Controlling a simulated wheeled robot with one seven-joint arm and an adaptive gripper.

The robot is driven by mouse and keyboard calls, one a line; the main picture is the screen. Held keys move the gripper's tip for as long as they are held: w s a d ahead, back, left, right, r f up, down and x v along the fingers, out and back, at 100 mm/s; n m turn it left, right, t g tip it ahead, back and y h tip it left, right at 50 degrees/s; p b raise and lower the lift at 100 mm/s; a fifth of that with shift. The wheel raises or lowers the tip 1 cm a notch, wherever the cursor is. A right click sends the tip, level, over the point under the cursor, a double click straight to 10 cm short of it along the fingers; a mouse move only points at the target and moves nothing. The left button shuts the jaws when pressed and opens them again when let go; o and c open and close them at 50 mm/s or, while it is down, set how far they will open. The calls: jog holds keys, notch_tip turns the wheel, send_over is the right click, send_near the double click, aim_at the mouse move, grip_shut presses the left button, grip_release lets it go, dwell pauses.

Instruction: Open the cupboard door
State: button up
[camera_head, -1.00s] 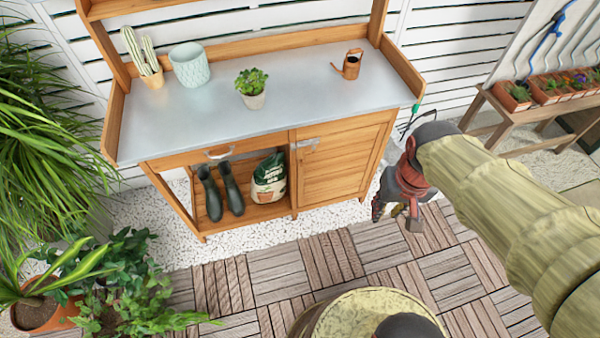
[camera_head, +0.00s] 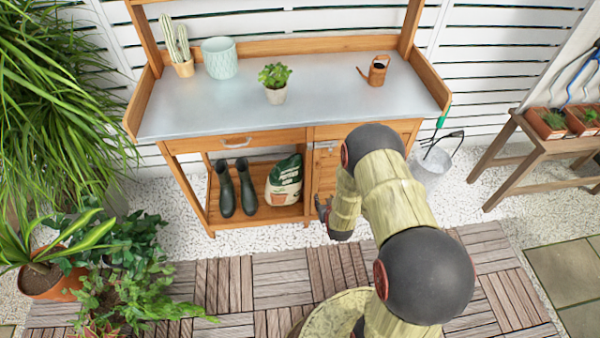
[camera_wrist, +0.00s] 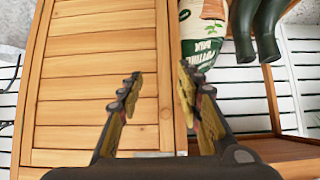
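The cupboard door (camera_head: 323,172) is slatted wood below the right side of the potting bench and looks shut. A pale metal handle (camera_head: 327,145) is near its top left. My arm hides much of the door in the head view. My gripper (camera_head: 322,207) is low in front of the door's left edge. In the wrist view, my gripper (camera_wrist: 157,84) is open and empty. Its left finger is over the door (camera_wrist: 90,82); its right finger is by the door's edge beside the open shelf. I cannot tell whether either finger touches the door.
Left of the door, the open shelf holds a potting soil bag (camera_head: 285,180) and dark boots (camera_head: 237,188). Potted plants and a watering can (camera_head: 376,70) stand on the bench top (camera_head: 325,95). A metal bucket (camera_head: 432,165) stands right. Wooden deck tiles (camera_head: 280,275) are clear in front.

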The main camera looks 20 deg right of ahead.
aim_at(318, 168)
jog(key=w+r+t, duration=0.3)
jog(key=w+r, duration=0.2)
jog(key=r, duration=0.2)
jog(key=shift+h, duration=0.3)
jog(key=b+x, duration=0.1)
jog(key=x, duration=0.1)
jog(key=b+x, duration=0.1)
jog(key=x, duration=0.2)
jog(key=b+x, duration=0.1)
jog(key=x, duration=0.2)
jog(key=shift+d+r, duration=0.1)
jog(key=shift+d, duration=0.3)
jog(key=shift+c, duration=1.4)
grip_shut()
